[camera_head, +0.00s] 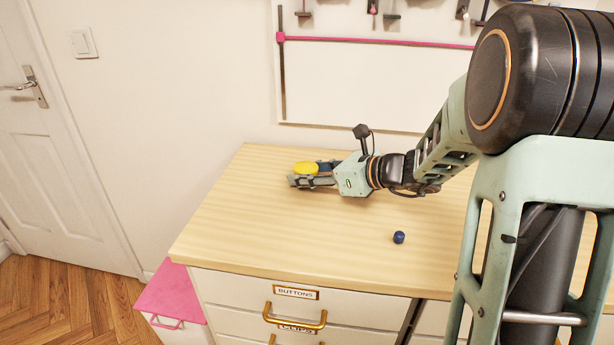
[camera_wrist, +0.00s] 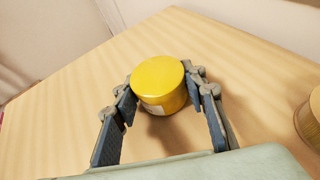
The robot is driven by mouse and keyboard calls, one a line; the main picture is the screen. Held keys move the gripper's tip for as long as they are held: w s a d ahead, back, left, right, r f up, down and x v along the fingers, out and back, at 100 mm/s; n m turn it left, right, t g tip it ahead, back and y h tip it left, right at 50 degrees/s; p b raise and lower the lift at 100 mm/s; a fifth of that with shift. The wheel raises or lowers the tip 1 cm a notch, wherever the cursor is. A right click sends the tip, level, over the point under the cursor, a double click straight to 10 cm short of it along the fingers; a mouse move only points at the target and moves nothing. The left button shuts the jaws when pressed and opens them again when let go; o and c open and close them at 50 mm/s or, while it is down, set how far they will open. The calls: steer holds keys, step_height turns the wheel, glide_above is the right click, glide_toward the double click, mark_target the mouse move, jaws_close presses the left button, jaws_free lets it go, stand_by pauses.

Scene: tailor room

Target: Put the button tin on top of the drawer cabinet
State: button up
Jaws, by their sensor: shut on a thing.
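The button tin is a round yellow tin (camera_head: 305,168) with a flat lid, just above or on the wooden top of the drawer cabinet (camera_head: 260,225). In the wrist view the yellow tin (camera_wrist: 158,80) sits upright between my two fingers, with a shadow on the wood beside it. My gripper (camera_head: 308,178) is shut on the tin near the back left part of the top. My gripper's fingers also show in the wrist view (camera_wrist: 162,98). I cannot tell for sure whether the tin's base touches the wood. The front drawer carries a BUTTONS label (camera_head: 296,292).
A small dark blue object (camera_head: 399,237) lies on the cabinet top, right of the middle. A round wooden thing (camera_wrist: 310,120) shows at the right edge of the wrist view. A pink-topped box (camera_head: 172,296) stands left of the cabinet. The front left of the top is clear.

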steer(key=shift+r, duration=0.1)
steer(key=o, duration=1.3)
steer(key=shift+f, duration=0.2)
steer(key=shift+r, duration=0.2)
steer(key=shift+s+d+r, duration=0.15)
steer(key=shift+d+r, duration=0.05)
steer(key=shift+d, duration=0.1)
steer(key=p+v, duration=0.2)
steer(key=v, duration=0.9)
steer(key=shift+s, duration=0.2)
steer(key=shift+d, duration=0.1)
